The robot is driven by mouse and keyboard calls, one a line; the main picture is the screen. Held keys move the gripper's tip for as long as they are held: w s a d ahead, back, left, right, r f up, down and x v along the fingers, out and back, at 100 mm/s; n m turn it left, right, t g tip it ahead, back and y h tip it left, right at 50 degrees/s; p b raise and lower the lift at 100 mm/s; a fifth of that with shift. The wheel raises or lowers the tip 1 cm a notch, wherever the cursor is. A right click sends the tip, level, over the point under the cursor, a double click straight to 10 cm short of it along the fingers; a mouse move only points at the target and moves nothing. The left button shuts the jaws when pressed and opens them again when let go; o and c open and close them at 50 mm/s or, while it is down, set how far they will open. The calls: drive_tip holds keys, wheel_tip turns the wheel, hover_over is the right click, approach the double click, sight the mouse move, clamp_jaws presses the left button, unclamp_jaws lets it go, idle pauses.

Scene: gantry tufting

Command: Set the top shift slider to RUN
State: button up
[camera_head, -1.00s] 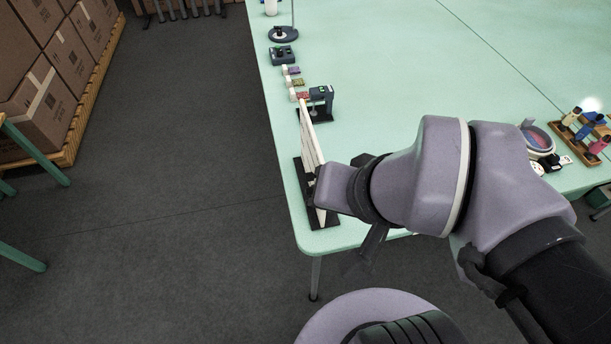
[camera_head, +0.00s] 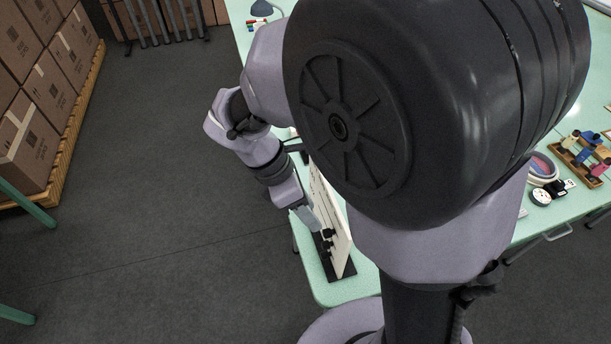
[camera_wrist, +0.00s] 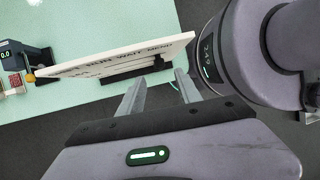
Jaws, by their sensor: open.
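The white slider panel (camera_head: 340,220) stands upright on a black base (camera_head: 338,272) near the table's corner. Its lettered face shows steeply slanted in the wrist view (camera_wrist: 110,56), with words that look like RUN, WAIT and MEND. Small dark knobs (camera_head: 327,234) stick out of the face. One dark knob (camera_wrist: 158,63) shows near the panel's right end in the wrist view, just beyond my fingertips. I cannot tell which slider is the top one. My gripper (camera_wrist: 160,76) is open and empty, in front of the panel's face. In the head view (camera_head: 309,220) it partly overlaps the panel.
The pale green table (camera_head: 335,291) carries the panel at its corner. A dark device with a display (camera_wrist: 12,55) sits beyond the panel. A wooden rack (camera_head: 585,155) and round dishes stand far right. Stacked boxes (camera_head: 35,100) are at left; the floor between is clear.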

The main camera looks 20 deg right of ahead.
sight(324, 231)
drive_tip(key=b+x, duration=0.2)
drive_tip(key=x, duration=0.5)
drive_tip(key=shift+d+f+b, duration=0.15)
drive_tip(key=shift+f+b, duration=0.1)
drive_tip(key=shift+b, duration=0.15)
drive_tip(key=shift+c, duration=0.2)
clamp_jaws()
idle(0.6)
